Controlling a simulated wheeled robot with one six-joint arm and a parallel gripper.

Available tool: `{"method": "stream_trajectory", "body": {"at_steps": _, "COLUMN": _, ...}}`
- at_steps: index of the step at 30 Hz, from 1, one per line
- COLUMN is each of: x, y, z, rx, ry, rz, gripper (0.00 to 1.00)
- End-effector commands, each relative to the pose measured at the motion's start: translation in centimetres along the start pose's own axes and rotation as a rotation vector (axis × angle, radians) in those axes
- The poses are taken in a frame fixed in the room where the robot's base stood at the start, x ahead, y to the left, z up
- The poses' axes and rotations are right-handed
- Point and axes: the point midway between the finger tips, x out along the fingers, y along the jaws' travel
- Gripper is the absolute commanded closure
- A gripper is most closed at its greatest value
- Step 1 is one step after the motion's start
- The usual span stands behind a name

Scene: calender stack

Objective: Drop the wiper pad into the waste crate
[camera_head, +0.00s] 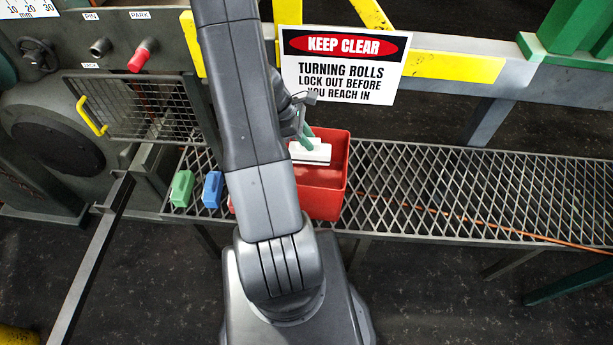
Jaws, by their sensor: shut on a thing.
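The wiper pad (312,153) is a white block with a green grip on top. My gripper (306,128) is shut on the green grip, and my arm hides much of the gripper. The pad shows over the opening of the red waste crate (325,205), near its back left. I cannot tell whether it touches the crate's inside. The crate stands on the grated shelf, and my arm hides its left part.
A green block (182,188) and a blue block (213,189) stand on the grated shelf (450,190) left of my arm. A bit of red shows beside the blue block. A warning sign (343,63) hangs behind the crate. An orange cable (480,227) crosses the shelf's right.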

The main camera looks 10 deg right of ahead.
Motion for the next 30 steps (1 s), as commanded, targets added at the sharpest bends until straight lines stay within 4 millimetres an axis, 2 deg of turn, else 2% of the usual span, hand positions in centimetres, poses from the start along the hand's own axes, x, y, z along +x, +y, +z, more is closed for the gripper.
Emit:
{"method": "stream_trajectory", "body": {"at_steps": 1, "x": 0.0, "y": 0.0, "z": 0.0, "rx": 0.0, "ry": 0.0, "rz": 0.0, "gripper": 0.71}}
{"method": "stream_trajectory", "body": {"at_steps": 4, "x": 0.0, "y": 0.0, "z": 0.0, "rx": 0.0, "ry": 0.0, "rz": 0.0, "gripper": 0.52}}
{"method": "stream_trajectory", "body": {"at_steps": 5, "x": 0.0, "y": 0.0, "z": 0.0, "rx": 0.0, "ry": 0.0, "rz": 0.0, "gripper": 0.5}}
{"method": "stream_trajectory", "body": {"at_steps": 16, "x": -0.6, "y": 0.1, "z": 0.3, "rx": 0.002, "ry": 0.001, "rz": 0.003, "gripper": 0.5}}
{"method": "stream_trajectory", "body": {"at_steps": 30, "x": -7.2, "y": 0.1, "z": 4.1, "rx": 0.003, "ry": 0.001, "rz": 0.003, "gripper": 0.5}}
